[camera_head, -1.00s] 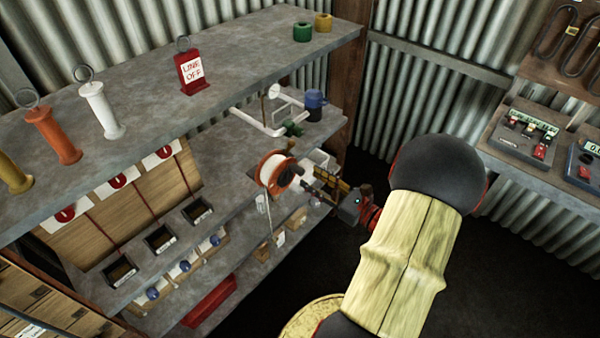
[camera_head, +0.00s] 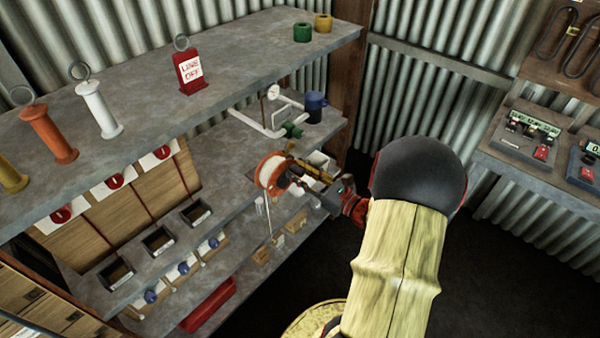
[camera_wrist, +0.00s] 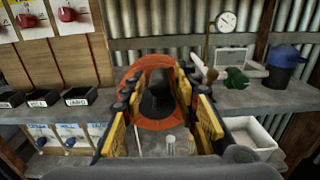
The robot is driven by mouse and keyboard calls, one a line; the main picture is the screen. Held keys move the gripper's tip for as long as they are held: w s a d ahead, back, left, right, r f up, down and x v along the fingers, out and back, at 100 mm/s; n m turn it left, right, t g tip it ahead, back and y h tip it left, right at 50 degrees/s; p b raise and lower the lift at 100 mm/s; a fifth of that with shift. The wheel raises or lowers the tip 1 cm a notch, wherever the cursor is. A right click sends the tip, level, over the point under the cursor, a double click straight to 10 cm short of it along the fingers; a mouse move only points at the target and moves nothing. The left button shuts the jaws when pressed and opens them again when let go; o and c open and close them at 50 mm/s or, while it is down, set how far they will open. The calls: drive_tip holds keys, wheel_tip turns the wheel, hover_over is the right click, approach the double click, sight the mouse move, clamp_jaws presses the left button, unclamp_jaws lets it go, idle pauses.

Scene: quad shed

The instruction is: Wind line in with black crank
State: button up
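The orange reel (camera_head: 272,172) with white line stands at the right end of the middle shelf; in the wrist view it (camera_wrist: 157,121) is straight ahead. The black crank (camera_wrist: 157,96) points toward me in front of the reel. My gripper (camera_head: 303,178) is at the reel's right side in the head view. In the wrist view my gripper (camera_wrist: 162,92) has its yellow fingers spread on either side of the black crank, with gaps showing on both sides. The line hangs down in front of the shelf. The crank is mostly hidden in the head view.
A gauge (camera_head: 273,92) on white pipework and a blue container (camera_head: 315,106) stand behind the reel. A white tray (camera_wrist: 249,134) is at lower right in the wrist view. The upper shelf (camera_head: 250,70) overhangs on the left. A red "LINE OFF" sign (camera_head: 189,70) stands on it.

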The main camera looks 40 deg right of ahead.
drive_tip(key=c, duration=0.6)
clamp_jaws()
